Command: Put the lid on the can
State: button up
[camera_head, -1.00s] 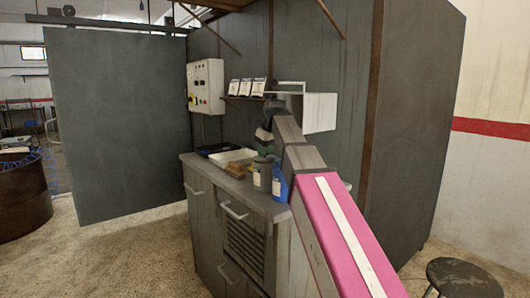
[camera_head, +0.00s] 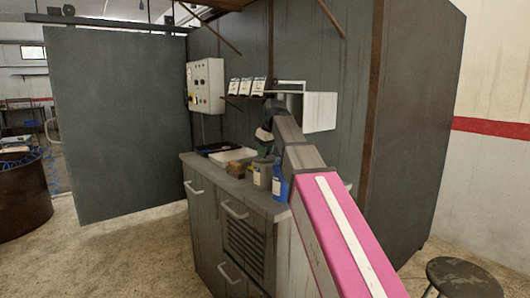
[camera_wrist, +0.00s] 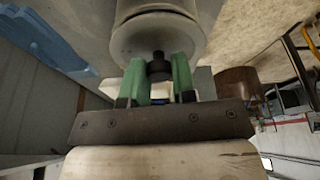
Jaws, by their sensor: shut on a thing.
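A grey can (camera_head: 262,174) with a pale label stands on the counter, left of a blue bottle (camera_head: 279,183). My gripper (camera_wrist: 158,72) has green fingers, shut on the black knob of a round grey lid (camera_wrist: 150,36). In the wrist view the lid lies in line with a pale cylindrical body beyond it. I cannot tell whether the lid is seated on the can or just apart from it. In the head view my gripper is above and close to the can, and its fingertips are partly hidden.
The grey counter (camera_head: 230,188) carries a white tray (camera_head: 236,156) and a small brown object (camera_head: 236,168) left of the can. A white control box (camera_head: 206,86) and a shelf with small packets (camera_head: 246,87) are on the wall behind. A stool (camera_head: 463,278) stands at right.

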dwell(0.4)
jog(key=o, duration=1.5)
jog(key=shift+r, duration=3.5)
grip_shut()
jog(key=shift+f, duration=2.75)
jog(key=shift+r, duration=0.15)
